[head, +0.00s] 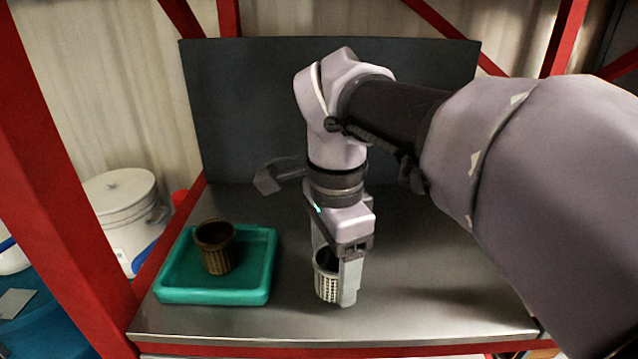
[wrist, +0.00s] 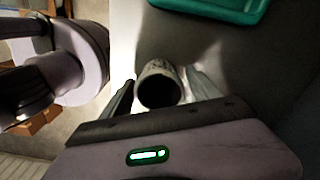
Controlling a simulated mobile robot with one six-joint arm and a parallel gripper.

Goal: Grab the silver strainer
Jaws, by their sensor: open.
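The silver strainer (head: 326,284) is a light, slotted basket standing upright on the metal table, right of the green tray. My gripper (head: 338,288) points down over it, and one finger hides its right part in the head view. In the wrist view the strainer (wrist: 158,86) shows its dark open mouth between the two fingers of my gripper (wrist: 165,92). The fingers are spread, with a finger on each side of it. I cannot tell whether either finger touches it.
A brown slotted basket (head: 216,248) stands in the green tray (head: 212,296) at the left. A dark panel (head: 240,110) rises behind the table. Red frame posts (head: 62,215) flank the left side. Bare tabletop (head: 430,290) lies right of my gripper.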

